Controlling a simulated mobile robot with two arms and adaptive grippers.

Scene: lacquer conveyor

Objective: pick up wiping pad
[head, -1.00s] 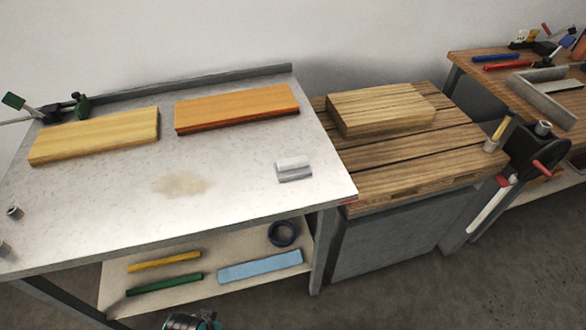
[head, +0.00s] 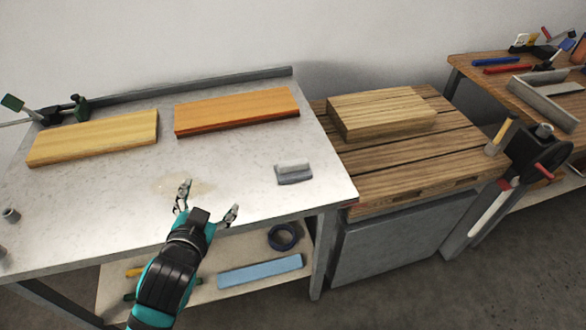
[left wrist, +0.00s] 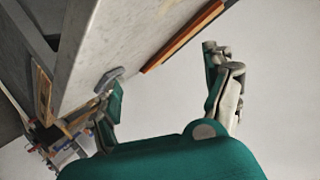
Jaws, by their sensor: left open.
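The wiping pad (head: 293,173) is a small block, pale on top and grey below, lying on the right part of the light worktop (head: 120,205). In the left wrist view a small grey block, likely the same pad (left wrist: 109,78), shows just beyond one finger, which partly covers it. My left gripper (head: 208,201) is open and empty over the front part of the worktop, left of the pad and apart from it. It also shows open in the left wrist view (left wrist: 165,90). My right gripper is not in view.
A yellow board (head: 95,138) and an orange board (head: 237,111) lie at the back of the worktop. A tan stain (head: 170,184) lies near my left gripper. A wooden block (head: 380,113) rests on the slatted bench to the right.

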